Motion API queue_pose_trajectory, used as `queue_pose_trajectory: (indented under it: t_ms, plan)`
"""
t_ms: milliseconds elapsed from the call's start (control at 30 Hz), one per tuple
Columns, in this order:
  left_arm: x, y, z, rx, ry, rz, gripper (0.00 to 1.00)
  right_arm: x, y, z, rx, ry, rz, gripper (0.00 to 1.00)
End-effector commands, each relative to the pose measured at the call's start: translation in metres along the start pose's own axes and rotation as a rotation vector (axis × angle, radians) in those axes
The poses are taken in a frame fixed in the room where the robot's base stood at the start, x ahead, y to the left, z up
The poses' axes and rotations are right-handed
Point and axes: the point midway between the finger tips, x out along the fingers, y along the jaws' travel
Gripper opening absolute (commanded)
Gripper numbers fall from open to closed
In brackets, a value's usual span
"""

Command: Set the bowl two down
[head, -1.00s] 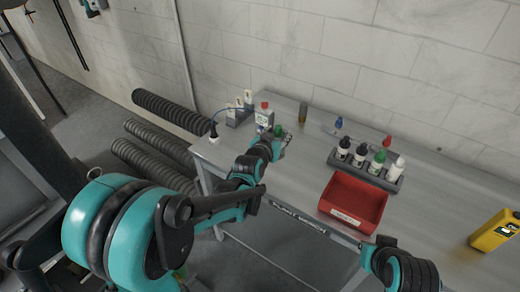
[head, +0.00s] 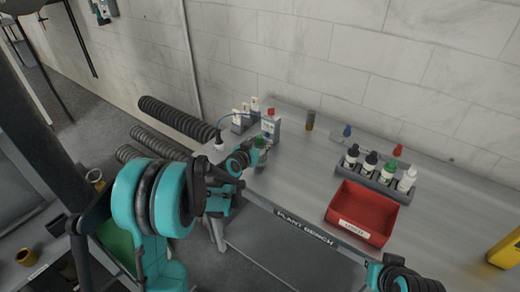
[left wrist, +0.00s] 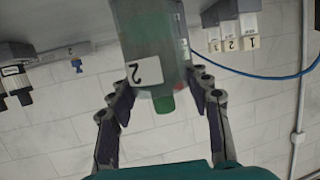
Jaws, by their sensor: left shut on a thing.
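Bowl two is a cloudy green cup with a white label marked "2" (left wrist: 150,40), and a brighter green end points down in the left wrist view. My left gripper (left wrist: 162,88) is shut on it, with one finger on each side. In the head view, the left gripper (head: 254,152) and the small green bowl (head: 261,143) are near the left end of the bench (head: 290,185). I cannot tell its clearance above the bench. Part of my right arm shows at the bottom right, but its fingers cannot be made out.
A red-topped unit (head: 270,122) and numbered white pieces (head: 247,112) stand behind the left gripper. A brown vial (head: 310,120), a blue-topped piece (head: 347,131), a bottle rack (head: 378,178), a red bin (head: 362,212) and a yellow device (head: 505,252) are farther right. The bench middle is clear.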

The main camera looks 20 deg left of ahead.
Motion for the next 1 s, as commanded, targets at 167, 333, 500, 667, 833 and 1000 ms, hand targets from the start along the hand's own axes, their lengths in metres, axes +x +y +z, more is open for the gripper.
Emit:
queue_pose_trajectory:
  t_ms: [167,333,500,667,833,1000]
  plan:
    - [0.006,0.000,0.020,0.000,0.001,-0.001,0.00,0.008,0.000,0.006,0.000,0.000,0.000,0.00]
    - [0.006,0.000,0.018,0.000,0.000,0.000,0.00,0.007,0.000,0.005,0.000,0.000,0.000,0.00]
    - [0.007,0.000,0.022,0.000,0.000,0.000,0.53,0.010,0.000,0.007,0.000,0.000,0.000,0.00]
    - [0.006,0.000,0.021,0.000,0.000,0.000,0.70,0.009,0.000,0.007,0.000,0.000,0.000,0.00]
    - [0.006,0.000,0.021,0.000,0.000,0.000,0.70,0.009,0.000,0.007,0.000,0.000,0.000,0.00]
    - [0.000,0.000,0.017,-0.001,0.000,-0.001,0.70,0.005,0.000,0.004,0.000,0.000,0.000,0.00]
